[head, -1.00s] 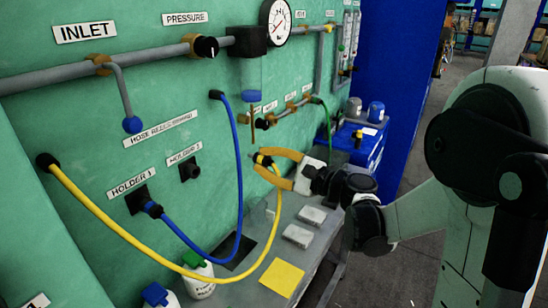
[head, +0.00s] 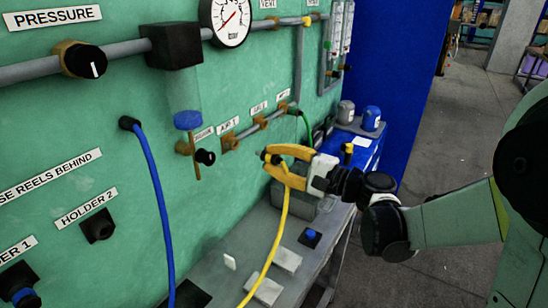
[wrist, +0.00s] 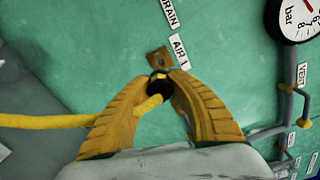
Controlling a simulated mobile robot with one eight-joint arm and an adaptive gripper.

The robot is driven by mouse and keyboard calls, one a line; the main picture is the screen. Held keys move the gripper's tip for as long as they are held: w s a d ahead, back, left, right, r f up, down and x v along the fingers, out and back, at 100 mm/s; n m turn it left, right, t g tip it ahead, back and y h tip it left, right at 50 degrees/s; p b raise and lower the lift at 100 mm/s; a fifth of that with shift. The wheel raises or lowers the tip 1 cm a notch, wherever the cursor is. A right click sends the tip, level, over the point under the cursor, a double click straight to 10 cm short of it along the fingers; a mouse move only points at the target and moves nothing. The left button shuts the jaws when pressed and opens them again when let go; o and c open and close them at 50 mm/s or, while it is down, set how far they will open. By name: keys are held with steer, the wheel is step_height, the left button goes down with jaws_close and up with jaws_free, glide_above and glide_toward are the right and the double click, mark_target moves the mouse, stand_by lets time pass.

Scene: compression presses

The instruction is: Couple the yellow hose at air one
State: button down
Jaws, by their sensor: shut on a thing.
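My gripper (head: 278,160) has yellow fingers and is shut on the black end fitting of the yellow hose (head: 285,205). In the wrist view the hose (wrist: 45,121) runs off to the left, and its black end (wrist: 158,84) sits between the fingertips (wrist: 158,80). The brass air one outlet (head: 230,141) is on the green wall under the "AIR 1" label (head: 228,125). In the wrist view the outlet (wrist: 158,59) shows just beyond the hose end. The hose end looks close to it; I cannot tell whether they touch.
A blue hose (head: 155,190) hangs from the wall at left. Holder 2 (head: 98,226) is empty. A drain valve with a black knob (head: 204,157) is left of air one. A green hose (head: 308,126) is at the pipe's right end. A grey bench (head: 235,250) lies below.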

mark_target(257, 152)
steer(key=shift+x, duration=2.85)
steer(key=shift+b+x, duration=0.45)
steer(key=shift+x, duration=1.3)
steer(key=c, duration=1.2)
jaws_free()
steer(key=shift+w, duration=0.15)
steer(key=shift+d, duration=0.1)
steer(key=v, duration=1.2)
